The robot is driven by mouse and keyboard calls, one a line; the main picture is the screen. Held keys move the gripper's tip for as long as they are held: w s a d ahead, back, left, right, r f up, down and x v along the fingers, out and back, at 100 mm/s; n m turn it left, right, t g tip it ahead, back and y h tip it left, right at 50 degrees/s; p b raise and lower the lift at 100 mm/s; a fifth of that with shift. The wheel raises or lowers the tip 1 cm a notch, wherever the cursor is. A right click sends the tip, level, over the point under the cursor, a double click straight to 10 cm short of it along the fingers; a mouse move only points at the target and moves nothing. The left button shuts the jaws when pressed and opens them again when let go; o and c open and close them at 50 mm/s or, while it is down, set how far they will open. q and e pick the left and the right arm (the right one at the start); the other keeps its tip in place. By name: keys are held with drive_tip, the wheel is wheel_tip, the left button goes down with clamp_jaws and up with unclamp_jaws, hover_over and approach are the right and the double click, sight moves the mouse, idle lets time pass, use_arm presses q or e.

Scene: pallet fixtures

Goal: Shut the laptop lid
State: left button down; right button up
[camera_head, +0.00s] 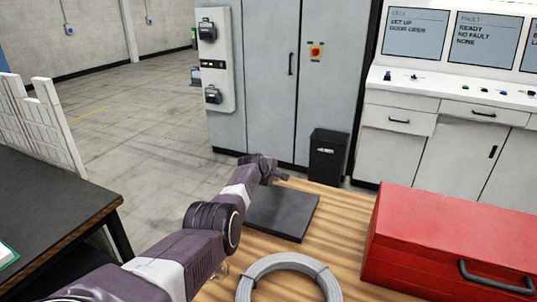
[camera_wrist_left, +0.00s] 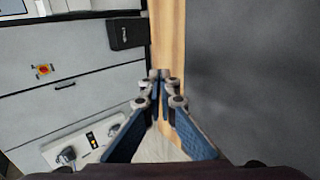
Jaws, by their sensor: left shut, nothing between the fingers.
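The laptop (camera_head: 282,214) is a dark grey flat slab on the wooden table. Its lid looks down flat on the base, with no keyboard or screen showing. My left gripper (camera_head: 284,178) is just beyond the laptop's far edge, near its far left corner, with its fingers together and empty. In the left wrist view the blue-padded fingers of this gripper (camera_wrist_left: 160,76) meet at the tips, beside the laptop's dark surface (camera_wrist_left: 254,70). I cannot tell whether they touch it. My right gripper is not in view.
A red toolbox (camera_head: 440,225) stands on the table at right. A grey coiled cable (camera_head: 250,283) lies in front of the laptop. A dark bin (camera_head: 327,157) and grey cabinets (camera_head: 268,80) stand beyond the table. A strip of bare wood (camera_head: 345,215) lies between laptop and toolbox.

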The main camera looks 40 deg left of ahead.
use_arm(q)
wheel_tip(320, 180, up, 12)
drive_tip(key=shift+f, duration=0.15)
idle(0.3)
